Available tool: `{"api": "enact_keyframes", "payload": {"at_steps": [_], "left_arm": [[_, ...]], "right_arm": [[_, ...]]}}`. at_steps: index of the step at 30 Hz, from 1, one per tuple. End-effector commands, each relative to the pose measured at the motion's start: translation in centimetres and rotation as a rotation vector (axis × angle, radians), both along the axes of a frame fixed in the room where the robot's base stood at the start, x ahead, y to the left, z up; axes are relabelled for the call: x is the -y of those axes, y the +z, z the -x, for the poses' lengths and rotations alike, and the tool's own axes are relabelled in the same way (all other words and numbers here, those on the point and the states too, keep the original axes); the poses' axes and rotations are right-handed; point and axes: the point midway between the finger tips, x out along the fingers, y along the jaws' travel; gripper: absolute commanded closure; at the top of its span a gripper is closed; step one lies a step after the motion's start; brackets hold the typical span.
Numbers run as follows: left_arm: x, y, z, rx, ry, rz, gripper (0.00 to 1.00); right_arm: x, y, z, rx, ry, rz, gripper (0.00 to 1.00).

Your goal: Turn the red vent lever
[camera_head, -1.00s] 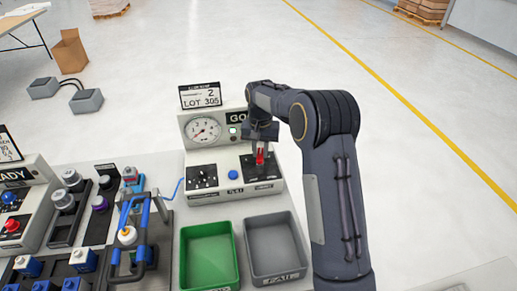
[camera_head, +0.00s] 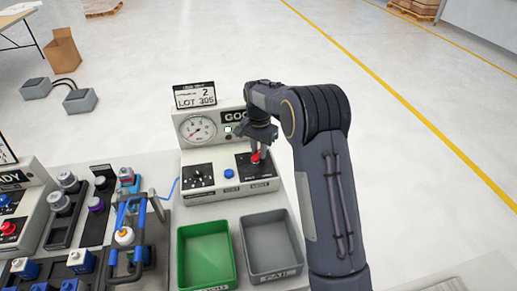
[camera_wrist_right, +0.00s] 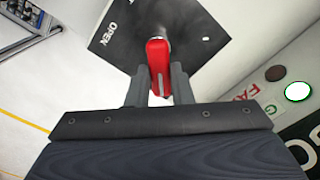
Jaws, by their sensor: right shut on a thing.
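The red vent lever (camera_head: 256,157) sits on a black plate (camera_head: 270,172) at the right of the light-grey gauge console. In the right wrist view, the lever (camera_wrist_right: 157,68) stands out from its metal pivot between my fingers, and the word OPEN shows on the plate at left. My right gripper (camera_head: 258,147) reaches down to the lever from above; in the wrist view its fingers (camera_wrist_right: 158,88) are closed on both sides of it. The gripper partly hides the lever in the head view. My left gripper is not in view.
The console has a round gauge (camera_head: 197,128), a lit indicator beside GOOD, and a blue button (camera_head: 229,174). A green bin (camera_head: 207,284) and a grey bin (camera_head: 272,276) stand in front. A blue-handled fixture (camera_head: 132,222) and several parts crowd the left.

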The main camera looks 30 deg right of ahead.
Motion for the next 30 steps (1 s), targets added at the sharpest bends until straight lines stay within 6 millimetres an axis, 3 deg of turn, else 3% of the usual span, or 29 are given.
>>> {"api": "enact_keyframes", "payload": {"at_steps": [9, 10, 15, 24, 30], "left_arm": [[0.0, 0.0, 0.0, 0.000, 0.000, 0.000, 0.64], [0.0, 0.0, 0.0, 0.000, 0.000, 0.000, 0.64], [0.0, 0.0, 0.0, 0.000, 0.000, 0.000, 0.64], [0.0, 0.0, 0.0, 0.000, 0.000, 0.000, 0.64], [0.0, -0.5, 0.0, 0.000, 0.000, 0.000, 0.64]], "right_arm": [[0.1, 0.2, -0.1, 0.006, -0.005, 0.001, 1.00], [0.1, 0.2, -0.1, 0.006, -0.005, 0.001, 0.79], [0.1, 0.1, -0.1, 0.004, -0.004, 0.001, 0.58], [0.0, 0.3, 0.0, 0.002, -0.002, 0.000, 0.58], [0.1, 2.9, -0.1, 0.007, -0.003, 0.001, 0.58]]}}
